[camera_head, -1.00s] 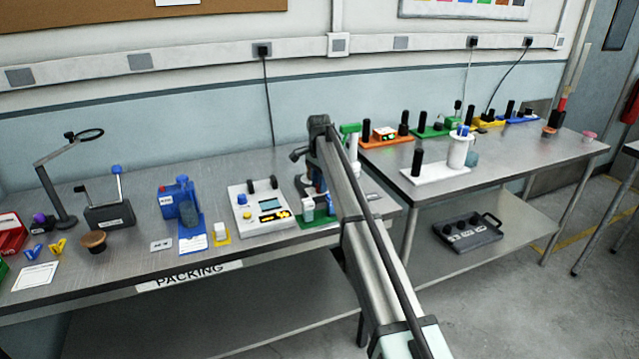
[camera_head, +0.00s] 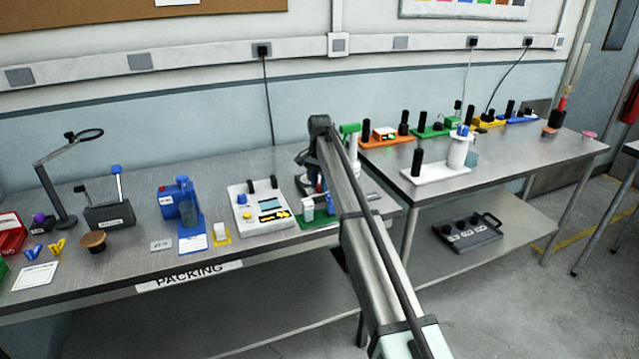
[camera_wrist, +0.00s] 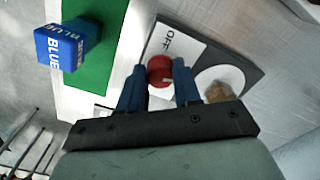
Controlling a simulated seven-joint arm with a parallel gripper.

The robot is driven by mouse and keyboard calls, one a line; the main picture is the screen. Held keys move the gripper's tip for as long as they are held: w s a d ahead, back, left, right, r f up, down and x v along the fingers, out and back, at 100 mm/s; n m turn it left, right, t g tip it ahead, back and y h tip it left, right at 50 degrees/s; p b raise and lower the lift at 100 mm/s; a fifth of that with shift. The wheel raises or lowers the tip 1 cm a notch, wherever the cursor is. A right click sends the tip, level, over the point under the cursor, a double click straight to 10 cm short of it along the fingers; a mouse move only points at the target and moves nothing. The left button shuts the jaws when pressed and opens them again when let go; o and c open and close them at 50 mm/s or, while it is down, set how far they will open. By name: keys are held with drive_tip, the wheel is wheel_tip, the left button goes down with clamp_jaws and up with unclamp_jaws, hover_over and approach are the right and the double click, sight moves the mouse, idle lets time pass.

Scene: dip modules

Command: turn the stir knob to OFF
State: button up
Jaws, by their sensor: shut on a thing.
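The red stir knob (camera_wrist: 159,68) sits between the blue fingertips of my gripper (camera_wrist: 160,80) in the wrist view. The gripper is shut on it, with a finger on each side. A small pale mark shows on the knob's lower right side. The OFF label (camera_wrist: 168,40) is printed on a white panel just above the knob in that view. The mark does not clearly line up with the label. In the head view my arm hides most of the knob's device.
In the wrist view, a blue block marked BLUE (camera_wrist: 68,45) stands by a green base (camera_wrist: 98,50) at left. A white disc (camera_wrist: 232,75) with a brown object lies right of the knob. A white instrument box (camera_head: 240,218) stands left of my arm in the head view.

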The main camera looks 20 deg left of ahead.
drive_tip(key=n, duration=0.7)
drive_tip(key=shift+d, duration=0.15)
drive_tip(key=n, duration=0.7)
drive_tip(key=shift+w, duration=0.1)
idle(0.4)
drive_tip(key=o, duration=1.1)
drive_tip(key=shift+c, duration=0.2)
drive_tip(key=shift+r, duration=0.1)
wheel_tip(320, 180, up, 14)
drive_tip(key=shift+f, duration=0.2)
